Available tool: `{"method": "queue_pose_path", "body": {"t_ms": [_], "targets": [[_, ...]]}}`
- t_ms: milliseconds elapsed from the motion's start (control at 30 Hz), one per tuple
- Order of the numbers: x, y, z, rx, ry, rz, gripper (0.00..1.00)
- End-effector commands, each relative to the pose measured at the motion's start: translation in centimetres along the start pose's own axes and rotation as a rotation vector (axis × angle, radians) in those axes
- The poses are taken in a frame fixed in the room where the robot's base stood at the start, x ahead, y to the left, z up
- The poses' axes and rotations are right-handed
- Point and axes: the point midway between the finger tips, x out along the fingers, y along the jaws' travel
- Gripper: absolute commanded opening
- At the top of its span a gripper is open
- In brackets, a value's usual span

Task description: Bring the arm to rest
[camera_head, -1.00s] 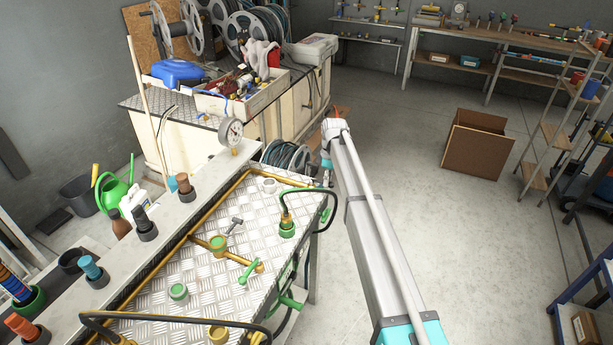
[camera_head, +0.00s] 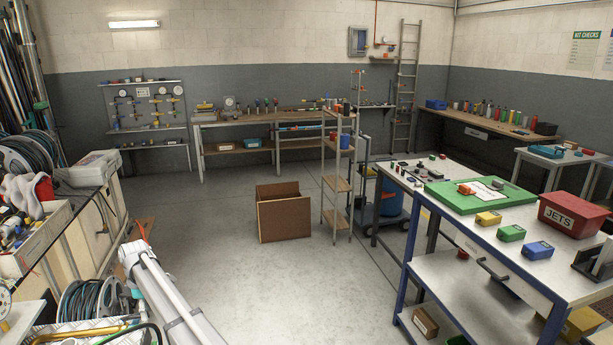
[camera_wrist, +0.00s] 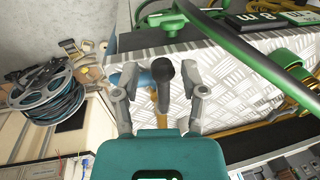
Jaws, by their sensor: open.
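My gripper (camera_wrist: 162,82) shows in the wrist view with its two grey fingers spread apart, open. A dark round-ended piece (camera_wrist: 163,71) shows between the fingertips; I cannot tell its distance or whether it touches them. Behind the fingers is a silver tread-plate surface (camera_wrist: 232,68) with a green hose (camera_wrist: 262,62) across it. In the head view, my arm (camera_head: 168,290) stretches up from the bottom edge at lower left, and my gripper cannot be made out there.
In the wrist view a hose reel (camera_wrist: 45,95) lies at left. In the head view, the hose reel (camera_head: 92,300) is close left of my arm. An open cardboard box (camera_head: 283,215) stands on clear floor. A blue-framed workbench (camera_head: 480,262) is at right.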

Motion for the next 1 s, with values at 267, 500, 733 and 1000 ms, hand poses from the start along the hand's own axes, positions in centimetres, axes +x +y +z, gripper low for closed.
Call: {"method": "queue_pose_path", "body": {"t_ms": [267,500,733,1000], "targets": [[0.2,-0.5,8.7,0.172,0.016,0.017,0.55],[0.7,-2.3,20.4,0.432,0.040,0.039,0.55],[1.4,-5.4,31.0,0.690,0.063,0.060,0.55],[2.5,-10.7,41.9,0.993,0.093,0.081,0.55]]}}
